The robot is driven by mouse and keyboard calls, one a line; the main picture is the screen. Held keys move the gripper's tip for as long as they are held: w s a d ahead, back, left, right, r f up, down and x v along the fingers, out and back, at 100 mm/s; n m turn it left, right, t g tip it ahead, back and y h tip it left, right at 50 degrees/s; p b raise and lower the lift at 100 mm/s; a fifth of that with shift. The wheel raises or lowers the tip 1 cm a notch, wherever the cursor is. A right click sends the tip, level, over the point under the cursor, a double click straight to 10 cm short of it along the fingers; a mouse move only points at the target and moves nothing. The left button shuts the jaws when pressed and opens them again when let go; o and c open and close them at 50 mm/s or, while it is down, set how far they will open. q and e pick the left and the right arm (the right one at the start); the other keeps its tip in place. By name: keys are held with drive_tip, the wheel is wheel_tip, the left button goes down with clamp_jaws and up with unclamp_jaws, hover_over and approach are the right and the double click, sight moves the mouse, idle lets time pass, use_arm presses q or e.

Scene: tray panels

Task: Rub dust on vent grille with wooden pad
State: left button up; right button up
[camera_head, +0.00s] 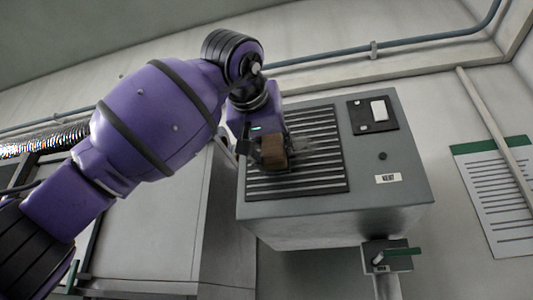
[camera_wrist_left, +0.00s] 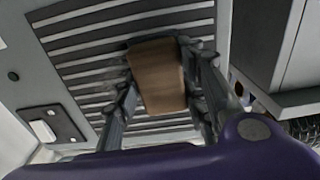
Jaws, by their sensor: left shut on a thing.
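A grey box with a dark slatted vent grille (camera_head: 325,172) on its face is in the middle of the head view. A dusty smudge (camera_head: 316,146) shows on the slats just right of my gripper. My left gripper (camera_head: 272,154) is shut on a brown wooden pad (camera_head: 273,149) and holds it at the grille's left part. In the left wrist view the pad (camera_wrist_left: 157,76) sits between both fingers, in front of the slats (camera_wrist_left: 95,45). I cannot tell whether it touches them. My right gripper is not in view.
A dark panel with a white switch (camera_head: 379,110), a small knob (camera_head: 383,156) and a label (camera_head: 388,178) are right of the grille. A grey cabinet (camera_head: 155,220) stands at left, and a posted sheet (camera_head: 497,195) hangs at right.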

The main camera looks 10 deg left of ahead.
sight(306, 144)
use_arm(q)
drive_tip(key=shift+w+d, duration=0.1)
drive_tip(key=shift+d, duration=5.55)
drive_tip(key=a+r, duration=0.2)
drive_tip(key=a, duration=1.3)
drive_tip(key=shift+w+a+r, duration=0.15)
drive_tip(key=shift+r, duration=0.15)
drive_tip(key=shift+s+d, duration=0.15)
drive_tip(key=shift+d, duration=3.7)
drive_tip(key=shift+s+d, duration=0.1)
drive_tip(key=shift+d, duration=3.7)
drive_tip(key=shift+w+a, duration=0.1)
drive_tip(key=shift+a, duration=2.15)
